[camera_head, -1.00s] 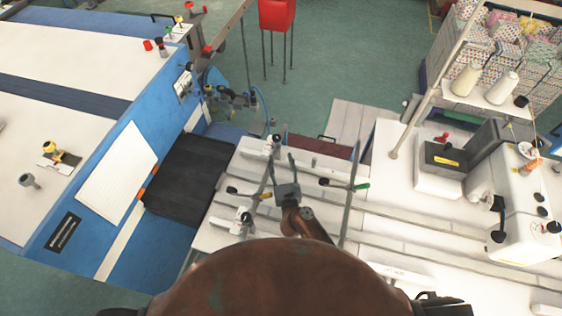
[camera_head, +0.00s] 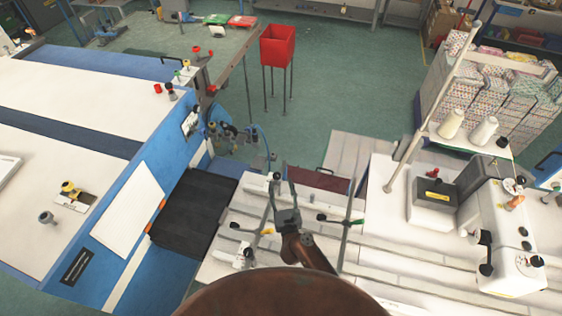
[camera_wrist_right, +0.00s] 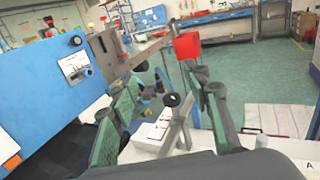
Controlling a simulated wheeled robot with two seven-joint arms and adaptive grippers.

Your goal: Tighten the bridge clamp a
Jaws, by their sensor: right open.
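My right gripper (camera_head: 280,184) is open above the white work table (camera_head: 230,208), beside a clamp bar. A grey clamp bar (camera_head: 266,214) runs between white end blocks, with a lever (camera_head: 250,230) that has a black knob and a yellow part. A second bar with a green-tipped lever (camera_head: 340,220) lies to the right. In the right wrist view, a grey clamp part with a black knob (camera_wrist_right: 172,99) appears between the spread green-padded fingers (camera_wrist_right: 165,82), with no visible grip on it. A letter A shows at lower right there. Which bar is bridge clamp a, I cannot tell.
A white sewing machine (camera_head: 500,235) stands on the right, with thread cones (camera_head: 468,128) on a stand behind it. A blue machine (camera_head: 165,170) with a black pad is on the left. A red bin (camera_head: 278,48) stands beyond, on open green floor.

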